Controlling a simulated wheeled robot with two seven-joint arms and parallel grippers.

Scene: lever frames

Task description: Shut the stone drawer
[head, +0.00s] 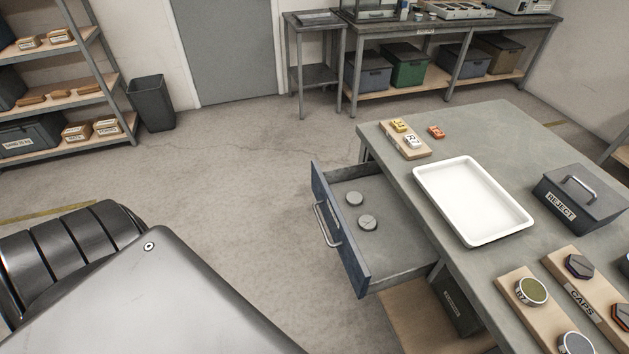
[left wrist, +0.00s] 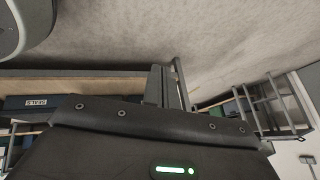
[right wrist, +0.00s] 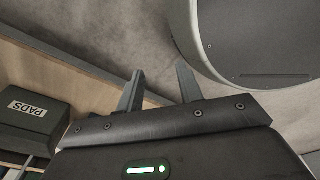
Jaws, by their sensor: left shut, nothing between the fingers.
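The drawer (head: 345,252) stands pulled out of the grey workbench (head: 450,262) in the head view, with a blue front and a metal bar handle (head: 326,224). Neither gripper shows in the head view, and the drawer is not recognisable in either wrist view.
A white tray (head: 426,180), a REJECT box (head: 580,205) and wooden boards with caps stand on the workbench. Floor (head: 240,180) is clear in front of the drawer. A dark bin (head: 152,103) and shelves (head: 60,96) stand back left. A PADS box (right wrist: 30,110) shows in the right wrist view.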

